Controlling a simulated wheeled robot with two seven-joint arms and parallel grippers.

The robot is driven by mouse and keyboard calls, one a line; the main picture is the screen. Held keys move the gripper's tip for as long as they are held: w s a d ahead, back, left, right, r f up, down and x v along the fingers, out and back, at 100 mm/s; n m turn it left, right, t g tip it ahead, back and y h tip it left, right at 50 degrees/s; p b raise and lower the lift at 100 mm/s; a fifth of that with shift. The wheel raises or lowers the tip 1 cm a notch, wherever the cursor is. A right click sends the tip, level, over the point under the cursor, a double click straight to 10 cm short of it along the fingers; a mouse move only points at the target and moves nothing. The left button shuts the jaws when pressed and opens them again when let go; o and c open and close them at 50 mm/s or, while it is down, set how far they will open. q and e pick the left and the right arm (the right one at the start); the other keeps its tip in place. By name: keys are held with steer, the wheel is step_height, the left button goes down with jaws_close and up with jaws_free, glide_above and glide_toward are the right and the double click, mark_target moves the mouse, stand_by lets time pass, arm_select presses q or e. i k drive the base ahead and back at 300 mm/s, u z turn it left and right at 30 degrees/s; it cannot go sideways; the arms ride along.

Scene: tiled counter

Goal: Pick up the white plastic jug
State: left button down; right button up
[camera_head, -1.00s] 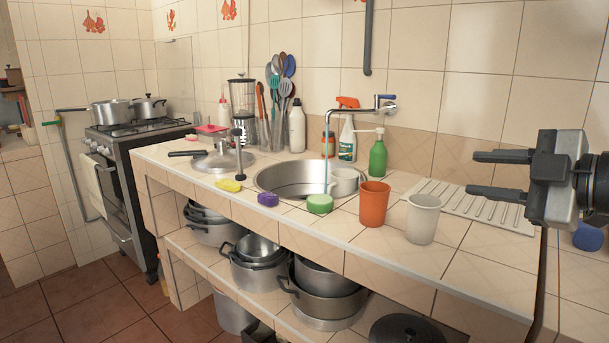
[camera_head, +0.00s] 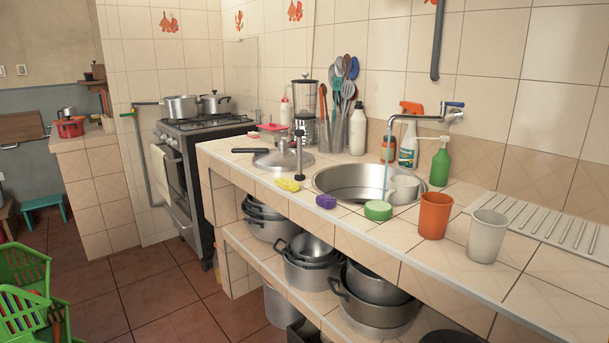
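A white, cup-like vessel (camera_head: 403,188) sits at the right side of the round steel sink (camera_head: 330,183). A taller whitish tumbler (camera_head: 487,236) stands upright on the counter, right of the orange cup (camera_head: 435,215). A white bottle (camera_head: 357,131) stands behind the sink, beside the utensils. I cannot tell for sure which of these is the white plastic jug. Neither of my grippers is in view.
A green bottle (camera_head: 440,163) and a spray bottle (camera_head: 409,140) stand behind the sink. A faucet (camera_head: 425,119) runs water into it. A green sponge (camera_head: 378,210) lies at the front rim. A ribbed drainboard (camera_head: 540,222) lies right. Green crates (camera_head: 22,268) stand lower left.

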mark_target(402, 189)
steer(key=u, duration=0.6)
steer(key=k, duration=0.85)
steer(key=u, duration=2.05)
steer(key=i, duration=0.25)
steer(key=z, duration=1)
steer(key=i, duration=2.6)
steer(key=z, duration=1.85)
steer(key=i, duration=1.2)
steer(key=z, duration=1.25)
